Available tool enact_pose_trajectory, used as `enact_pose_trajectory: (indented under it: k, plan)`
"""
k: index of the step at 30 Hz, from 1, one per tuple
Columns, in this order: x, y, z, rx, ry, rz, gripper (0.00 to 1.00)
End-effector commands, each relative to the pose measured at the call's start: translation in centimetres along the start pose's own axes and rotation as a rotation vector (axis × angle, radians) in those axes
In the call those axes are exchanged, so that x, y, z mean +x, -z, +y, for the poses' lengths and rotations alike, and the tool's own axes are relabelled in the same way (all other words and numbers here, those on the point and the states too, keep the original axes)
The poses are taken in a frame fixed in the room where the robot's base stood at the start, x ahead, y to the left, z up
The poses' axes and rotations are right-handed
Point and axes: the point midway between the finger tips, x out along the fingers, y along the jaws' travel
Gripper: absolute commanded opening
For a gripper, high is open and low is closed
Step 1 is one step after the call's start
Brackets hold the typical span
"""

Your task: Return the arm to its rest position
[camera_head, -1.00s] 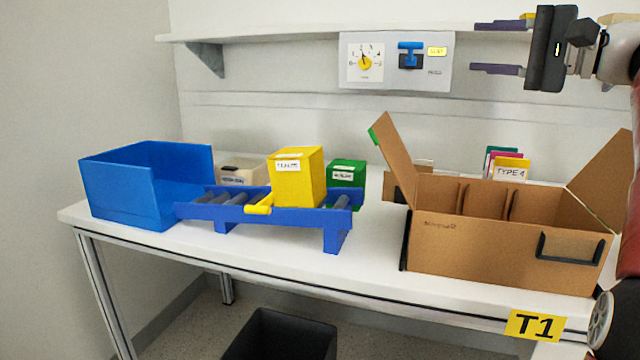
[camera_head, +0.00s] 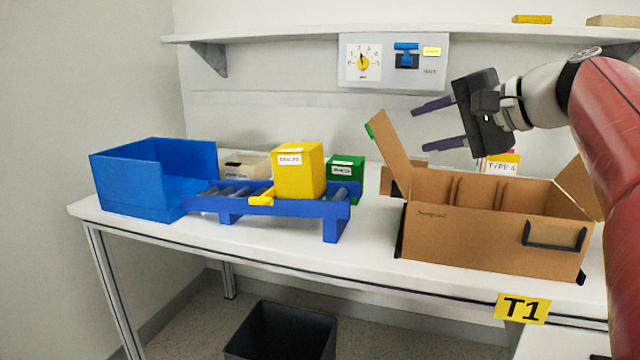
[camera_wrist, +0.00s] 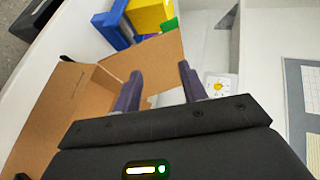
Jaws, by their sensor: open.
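My gripper (camera_head: 438,125) is open and empty. It hangs in the air above the back of the cardboard box, its two purple fingers pointing left. In the wrist view the fingers (camera_wrist: 162,88) are apart with nothing between them; a cardboard flap shows behind them. The rotary switch panel (camera_head: 432,77) is on the wall at the shelf, up and left of my gripper, and nothing touches it. It has a white dial with a yellow knob (camera_head: 363,62) and a blue handle (camera_head: 405,47). My red arm comes in from the right.
An open cardboard box (camera_head: 470,242) with raised flaps stands below my gripper. A blue bin (camera_head: 125,185), a blue roller rack (camera_head: 285,207) with a yellow box (camera_head: 298,172), and a green box (camera_head: 346,168) stand to the left. A shelf (camera_head: 270,36) runs above. A black bin (camera_head: 280,332) is on the floor.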

Motion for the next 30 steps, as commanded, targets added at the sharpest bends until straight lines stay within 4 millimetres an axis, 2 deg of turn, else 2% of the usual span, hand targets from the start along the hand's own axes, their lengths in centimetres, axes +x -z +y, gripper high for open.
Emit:
enact_pose_trajectory:
  k: [1,5,9,12,15,18,21,23,30]
  plan:
    - [0.8,-2.0,1.6,-0.025,-0.06,0.0,0.42]
    - [2.0,-7.3,8.2,-0.135,-0.269,0.008,0.42]
    - [1.6,-13.2,17.1,-0.331,-0.507,-0.01,0.42]
    - [0.5,-16.5,23.2,-0.494,-0.651,-0.04,0.42]
    - [-0.7,-18.8,28.4,-0.65,-0.758,-0.074,0.42]
    - [-1.5,-20.2,32.0,-0.772,-0.826,-0.104,0.42]
    - [-2.0,-20.9,34.0,-0.843,-0.863,-0.123,0.42]
    - [-2.1,-21.0,34.5,-0.863,-0.873,-0.128,0.42]
    - [-2.1,-21.1,34.6,-0.866,-0.874,-0.129,0.42]
